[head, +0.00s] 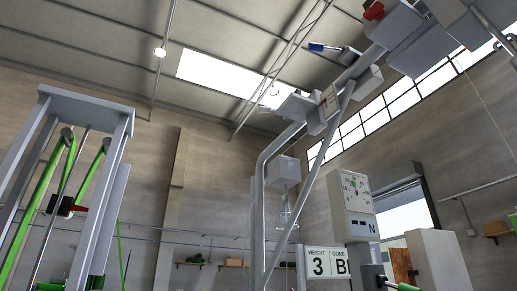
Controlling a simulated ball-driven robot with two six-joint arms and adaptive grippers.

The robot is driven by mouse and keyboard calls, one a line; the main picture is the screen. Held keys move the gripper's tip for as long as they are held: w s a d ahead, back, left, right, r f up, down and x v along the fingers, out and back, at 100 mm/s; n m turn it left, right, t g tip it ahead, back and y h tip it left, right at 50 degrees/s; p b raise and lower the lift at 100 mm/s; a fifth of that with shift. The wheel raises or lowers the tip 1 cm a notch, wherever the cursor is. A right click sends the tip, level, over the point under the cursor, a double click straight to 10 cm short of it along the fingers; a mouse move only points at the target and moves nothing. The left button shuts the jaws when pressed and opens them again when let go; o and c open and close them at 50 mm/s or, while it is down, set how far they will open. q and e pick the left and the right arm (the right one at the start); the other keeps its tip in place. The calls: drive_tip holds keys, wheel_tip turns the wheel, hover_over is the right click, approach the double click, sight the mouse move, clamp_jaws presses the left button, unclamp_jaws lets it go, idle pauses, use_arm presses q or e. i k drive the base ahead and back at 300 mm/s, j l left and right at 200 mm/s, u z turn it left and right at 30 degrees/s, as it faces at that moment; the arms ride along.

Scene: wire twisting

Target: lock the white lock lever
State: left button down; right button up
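I cannot pick out a white lock lever with certainty in the head view. A grey tubular machine frame (261,200) rises in the middle and bends toward the upper right. A pale block-shaped fitting (298,106) sits at its bend. A lever with a blue end (318,47) and a red part (374,11) sit higher up on the machine. Neither of my grippers can be made out, so their position relative to the lever is hidden.
A grey frame (88,104) with green bars stands at the left, with a black and red part (64,206) in it. Open space lies between the two frames.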

sight(262, 109)
drive_tip(key=j+z, duration=0.25)
drive_tip(key=j, duration=0.2)
drive_tip(key=k+j+z, duration=0.1)
drive_tip(key=j+z, duration=0.2)
drive_tip(key=k+j+z, duration=0.1)
drive_tip(key=j+z, duration=0.15)
drive_tip(key=j, duration=0.3)
